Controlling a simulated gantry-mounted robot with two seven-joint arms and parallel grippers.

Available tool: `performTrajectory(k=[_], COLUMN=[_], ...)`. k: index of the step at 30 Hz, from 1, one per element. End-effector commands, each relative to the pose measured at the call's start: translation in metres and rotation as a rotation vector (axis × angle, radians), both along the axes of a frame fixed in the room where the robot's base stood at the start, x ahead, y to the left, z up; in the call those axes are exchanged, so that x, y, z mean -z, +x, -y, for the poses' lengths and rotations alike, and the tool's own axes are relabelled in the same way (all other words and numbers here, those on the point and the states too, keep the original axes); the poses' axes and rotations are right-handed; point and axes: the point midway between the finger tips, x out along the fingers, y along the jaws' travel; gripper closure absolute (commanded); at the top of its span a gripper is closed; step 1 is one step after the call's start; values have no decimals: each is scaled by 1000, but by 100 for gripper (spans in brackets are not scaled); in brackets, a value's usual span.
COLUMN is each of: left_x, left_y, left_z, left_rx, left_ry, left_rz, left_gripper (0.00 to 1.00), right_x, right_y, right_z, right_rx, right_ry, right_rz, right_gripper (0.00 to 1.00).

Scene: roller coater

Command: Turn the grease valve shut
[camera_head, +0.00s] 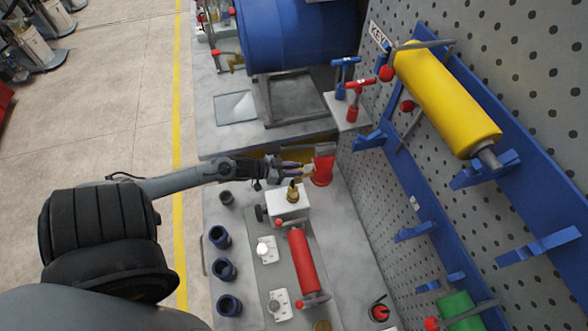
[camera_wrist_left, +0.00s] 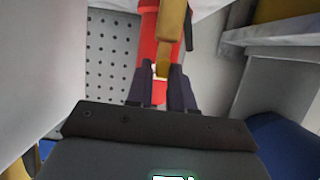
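My left gripper (camera_head: 296,170) reaches in from the left over the bench. A yellow-brass lever (camera_wrist_left: 172,35), apparently the grease valve's handle, shows in the left wrist view. Its lower end lies between or just ahead of the two dark fingertips (camera_wrist_left: 158,76). The fingers are apart with a gap between them; I see no clear grip on the lever. In the head view, a small brass piece (camera_head: 308,170) shows at the fingertips, beside a red upright body (camera_head: 323,172). The red body also stands behind the lever in the wrist view (camera_wrist_left: 149,45). My right gripper is not in view.
A white block with a brass fitting (camera_head: 293,193) stands just below the gripper. A red roller (camera_head: 302,262) and several blue cups (camera_head: 225,269) occupy the bench. A perforated panel (camera_head: 510,85) with a yellow roller (camera_head: 448,98) bounds the right. A blue drum (camera_head: 298,35) is above.

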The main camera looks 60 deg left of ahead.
Motion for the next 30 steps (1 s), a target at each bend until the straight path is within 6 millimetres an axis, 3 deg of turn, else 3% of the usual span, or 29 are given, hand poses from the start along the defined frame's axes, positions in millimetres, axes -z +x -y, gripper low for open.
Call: performTrajectory(k=[1, 4, 20, 30], left_x=[0, 0, 2, 6], left_y=[0, 0, 1, 4], left_z=[0, 0, -3, -7], left_rx=[0, 0, 112, 387], left_ry=[0, 0, 4, 5], left_rz=[0, 0, -1, -1], left_gripper=[86, 100, 100, 100], right_x=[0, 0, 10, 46], right_y=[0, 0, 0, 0], right_z=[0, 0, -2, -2], right_rx=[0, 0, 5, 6], right_ry=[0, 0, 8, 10], right_rz=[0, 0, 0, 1], right_gripper=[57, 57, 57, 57])
